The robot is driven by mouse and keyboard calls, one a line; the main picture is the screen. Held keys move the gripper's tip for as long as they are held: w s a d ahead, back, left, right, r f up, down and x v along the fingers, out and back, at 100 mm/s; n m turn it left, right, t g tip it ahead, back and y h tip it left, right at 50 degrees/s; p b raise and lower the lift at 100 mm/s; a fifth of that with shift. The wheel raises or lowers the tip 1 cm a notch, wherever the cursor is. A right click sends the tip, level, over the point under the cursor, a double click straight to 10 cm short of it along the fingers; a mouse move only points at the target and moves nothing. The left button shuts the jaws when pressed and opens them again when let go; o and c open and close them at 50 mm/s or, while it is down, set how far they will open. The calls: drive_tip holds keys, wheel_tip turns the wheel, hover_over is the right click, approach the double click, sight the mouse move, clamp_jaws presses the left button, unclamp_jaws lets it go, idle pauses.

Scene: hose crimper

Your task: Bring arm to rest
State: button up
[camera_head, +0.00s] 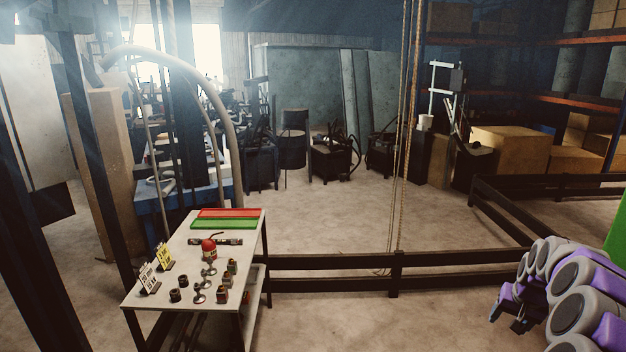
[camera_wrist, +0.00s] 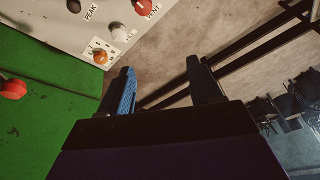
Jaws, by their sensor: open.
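The inner face of the left finger shows blue. My folded purple and grey arm shows at the lower right of the head view, with the dark gripper end (camera_head: 515,318) low beside it, above the floor. Nothing is held. The fingers are close to a white control panel (camera_wrist: 70,25) with knobs, but I see no clear contact.
A green machine face (camera_wrist: 50,120) with a red button (camera_wrist: 13,89) is left in the wrist view. In the head view, a table (camera_head: 180,262) holds red and green trays and several fittings. Dark rails (camera_head: 340,261) border the floor; the floor (camera_head: 330,215) beyond is open.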

drive_tip(key=s+a+r+n+g+y, duration=0.1)
drive_tip(key=s+a+r, duration=0.15)
drive_tip(key=a, duration=0.55)
drive_tip(key=s+a+r+n+b, duration=0.15)
drive_tip(key=s+a, duration=0.25)
drive_tip(key=a, duration=0.5)
drive_tip(key=s+a+r+n+g+y, duration=0.15)
drive_tip(key=s+a, duration=0.25)
drive_tip(key=a, duration=0.4)
drive_tip(key=s+a+f+n+g, duration=0.1)
drive_tip(key=s+a, duration=0.2)
drive_tip(key=s, duration=0.6)
drive_tip(key=s+a+f+h+b, duration=0.1)
drive_tip(key=s+a, duration=0.3)
drive_tip(key=s, duration=0.6)
drive_tip(key=s+a+f+n+g, duration=0.1)
drive_tip(key=s+a, duration=0.3)
drive_tip(key=s, duration=0.6)
drive_tip(key=shift+f+n+g, duration=0.3)
drive_tip(key=shift+f+g, duration=0.05)
drive_tip(key=shift+f, duration=0.05)
drive_tip(key=shift+s+h, duration=0.25)
drive_tip(key=shift+c, duration=0.2)
